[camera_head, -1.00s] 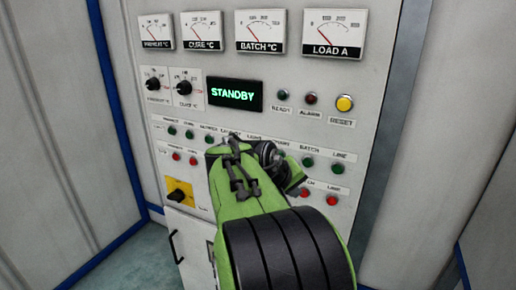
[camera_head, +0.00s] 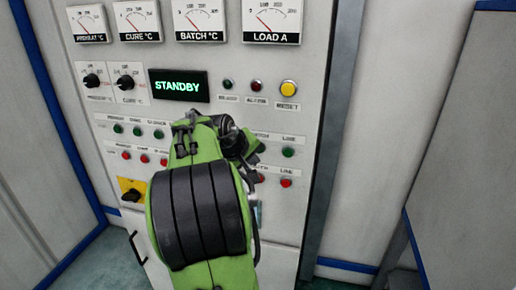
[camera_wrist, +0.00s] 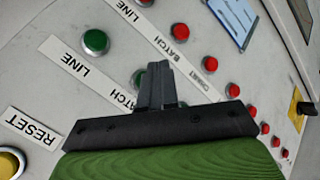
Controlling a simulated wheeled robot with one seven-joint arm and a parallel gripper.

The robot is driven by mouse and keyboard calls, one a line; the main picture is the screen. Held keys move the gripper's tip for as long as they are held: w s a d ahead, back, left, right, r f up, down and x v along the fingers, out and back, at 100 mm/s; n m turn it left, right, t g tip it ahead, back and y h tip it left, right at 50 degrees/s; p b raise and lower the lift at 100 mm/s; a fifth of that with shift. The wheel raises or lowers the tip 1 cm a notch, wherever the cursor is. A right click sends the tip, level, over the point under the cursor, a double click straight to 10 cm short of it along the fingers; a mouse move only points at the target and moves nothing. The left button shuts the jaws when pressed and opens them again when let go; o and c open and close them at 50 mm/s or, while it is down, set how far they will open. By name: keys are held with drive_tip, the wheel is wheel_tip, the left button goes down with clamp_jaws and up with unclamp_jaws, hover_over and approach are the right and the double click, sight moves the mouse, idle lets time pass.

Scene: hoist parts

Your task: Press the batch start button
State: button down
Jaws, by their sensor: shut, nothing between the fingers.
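The green batch start button (camera_wrist: 139,77) shows in the wrist view beside its BATCH label (camera_wrist: 121,97), partly hidden behind my fingers. My gripper (camera_wrist: 161,70) is shut and empty, with its fingertips overlapping the button's right side in this view. I cannot tell whether they touch the panel. In the head view my arm covers the batch start button and my fingertips; part of the BATCH label shows just right of the arm. The display (camera_head: 180,85) reads STANDBY.
The green LINE button (camera_wrist: 95,42) is close to the batch button. A row of red buttons (camera_wrist: 182,32) runs alongside. The yellow RESET button (camera_head: 288,88) is at the upper right of the panel. A yellow-plated rotary switch (camera_head: 132,191) is at the lower left.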

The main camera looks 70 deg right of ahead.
drive_tip(key=shift+w+d, duration=0.15)
drive_tip(key=shift+d, duration=0.75)
drive_tip(key=shift+r+p, duration=0.1)
drive_tip(key=shift+p, duration=0.2)
idle(1.1)
drive_tip(key=shift+d, duration=0.4)
drive_tip(key=shift+w+d+p, duration=0.1)
drive_tip(key=shift+d+p, duration=0.3)
drive_tip(key=shift+d, duration=0.05)
idle(0.5)
drive_tip(key=shift+a+b, duration=0.35)
drive_tip(key=shift+a, duration=0.55)
drive_tip(key=shift+s+a+b, duration=0.25)
drive_tip(key=shift+a+b, duration=0.05)
drive_tip(key=shift+a, duration=0.95)
drive_tip(key=shift+s+a+b, duration=0.25)
drive_tip(key=shift+a, duration=0.95)
